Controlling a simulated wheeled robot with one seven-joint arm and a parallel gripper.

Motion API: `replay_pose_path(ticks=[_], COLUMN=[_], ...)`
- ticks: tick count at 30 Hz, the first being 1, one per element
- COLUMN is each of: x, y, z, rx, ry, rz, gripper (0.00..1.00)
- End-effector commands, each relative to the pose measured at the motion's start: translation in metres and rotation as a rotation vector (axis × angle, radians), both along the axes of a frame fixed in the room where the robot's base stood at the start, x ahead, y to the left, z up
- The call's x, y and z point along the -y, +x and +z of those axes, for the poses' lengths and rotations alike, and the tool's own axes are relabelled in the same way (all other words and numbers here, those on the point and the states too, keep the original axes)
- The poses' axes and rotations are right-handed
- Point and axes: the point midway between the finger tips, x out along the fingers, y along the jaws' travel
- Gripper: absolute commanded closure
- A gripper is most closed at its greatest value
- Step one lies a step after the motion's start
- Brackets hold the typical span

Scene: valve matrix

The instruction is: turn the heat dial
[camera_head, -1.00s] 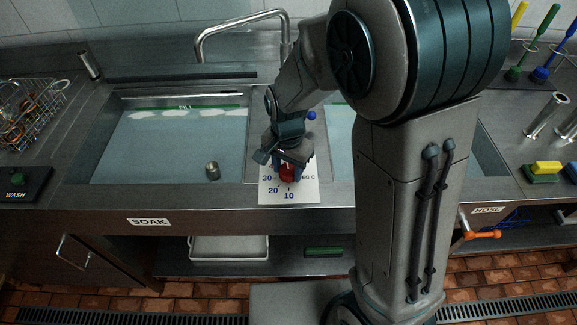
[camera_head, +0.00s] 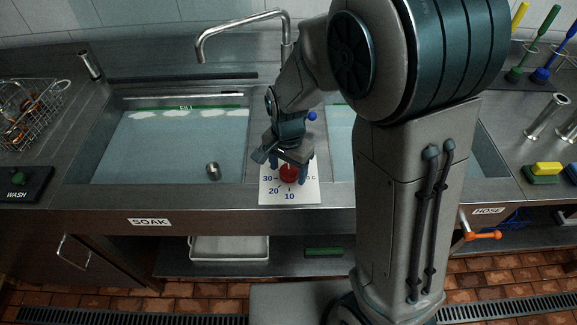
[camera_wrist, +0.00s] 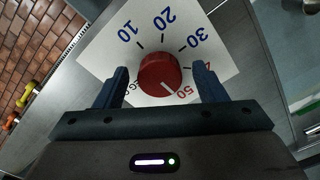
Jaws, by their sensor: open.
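The heat dial (camera_head: 289,173) is a round red knob on a white plate (camera_head: 305,194) with numbers, at the sink's front rim. In the wrist view the dial (camera_wrist: 160,73) carries a white line pointing towards the red 50. The scale reads 10, 20, 30, a partly hidden 4-something, and 50. My gripper (camera_wrist: 159,68) is open, with one finger on each side of the dial and a visible gap at both sides. In the head view my gripper (camera_head: 288,171) is over the dial. Part of the plate's lettering is hidden behind a finger.
Water-filled basins lie on both sides of the dial; a small metal cylinder (camera_head: 213,171) is in the left basin (camera_head: 165,150). A tap (camera_head: 240,24) arches behind. A WASH button (camera_head: 18,179) is at far left, an orange handle (camera_head: 482,235) at lower right.

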Motion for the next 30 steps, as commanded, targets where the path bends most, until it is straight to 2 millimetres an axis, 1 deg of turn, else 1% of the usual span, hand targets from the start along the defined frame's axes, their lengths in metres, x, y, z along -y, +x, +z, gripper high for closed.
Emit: replay_pose_path(ticks=[4, 8, 15, 18, 21, 25, 30], x=[0.000, -0.001, 0.000, 0.000, 0.000, 0.000, 0.000], y=[0.000, 0.001, 0.001, 0.001, 0.000, 0.000, 0.000], z=[0.005, 0.024, 0.079, 0.100, 0.117, 0.131, 0.138], rx=[0.001, 0.005, 0.006, 0.005, 0.004, 0.001, 0.001], ry=[0.001, 0.003, 0.003, 0.002, 0.002, 0.000, -0.001], rz=[0.000, 0.000, 0.000, -0.001, -0.001, 0.000, 0.000], gripper=[0.36, 0.36, 0.36, 0.36, 0.36, 0.36, 0.36])
